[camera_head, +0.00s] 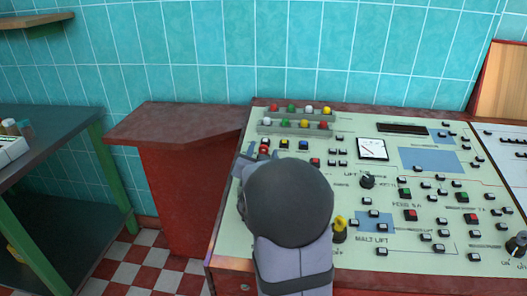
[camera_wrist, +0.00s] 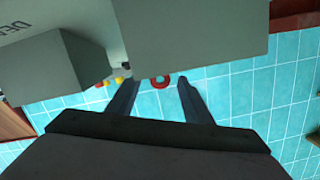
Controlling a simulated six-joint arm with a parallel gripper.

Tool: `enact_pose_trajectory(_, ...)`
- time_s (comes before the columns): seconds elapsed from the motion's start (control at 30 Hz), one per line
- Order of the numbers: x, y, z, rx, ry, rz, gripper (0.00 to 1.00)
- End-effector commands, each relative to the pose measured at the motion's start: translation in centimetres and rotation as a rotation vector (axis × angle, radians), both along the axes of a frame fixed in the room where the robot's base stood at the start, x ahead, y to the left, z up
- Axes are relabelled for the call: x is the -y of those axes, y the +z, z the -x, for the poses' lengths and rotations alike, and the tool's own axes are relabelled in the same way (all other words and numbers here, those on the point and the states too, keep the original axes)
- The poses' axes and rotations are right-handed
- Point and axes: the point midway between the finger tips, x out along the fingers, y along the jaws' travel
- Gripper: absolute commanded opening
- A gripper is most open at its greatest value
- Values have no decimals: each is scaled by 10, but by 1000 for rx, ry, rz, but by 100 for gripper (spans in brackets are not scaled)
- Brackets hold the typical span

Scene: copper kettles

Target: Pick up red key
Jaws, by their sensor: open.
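A red ring, which looks like the head of the red key (camera_wrist: 160,83), shows between the fingertips of my gripper (camera_wrist: 157,86) in the wrist view. The fingers stand apart, with a gap on both sides of the ring, and I cannot tell how deep it sits between them. In the head view, a small red spot (camera_head: 264,149) shows by the tips of my gripper (camera_head: 259,155), at the control panel's left side. My wrist hides most of the fingers and the panel below them there.
The pale green control panel (camera_head: 350,190) carries several buttons and a dial. A yellow key-like knob (camera_head: 340,224) stands right of my wrist. Two rows of coloured knobs (camera_head: 290,124) rise behind my gripper. A red cabinet (camera_head: 170,125) and a dark table (camera_head: 40,150) stand left.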

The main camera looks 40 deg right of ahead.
Motion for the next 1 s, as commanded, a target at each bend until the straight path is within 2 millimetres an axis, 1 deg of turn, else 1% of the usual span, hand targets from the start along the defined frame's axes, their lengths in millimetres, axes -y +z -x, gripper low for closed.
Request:
enact_pose_trajectory(0.1,9,-2,-10,-1,-1,-1,46)
enact_pose_trajectory(0.2,13,-3,-15,-1,-1,-1,46)
enact_pose_trajectory(0.5,15,-3,-17,-1,0,-1,46)
enact_pose_trajectory(0.53,15,-3,-17,-1,0,-1,41)
enact_pose_trajectory(0.57,15,-3,-17,-1,0,-1,34)
enact_pose_trajectory(0.6,15,-3,-17,-1,0,-1,25)
enact_pose_trajectory(0.7,15,-3,-17,-1,0,-1,3)
enact_pose_trajectory(1.0,15,-2,-17,1,1,1,2)
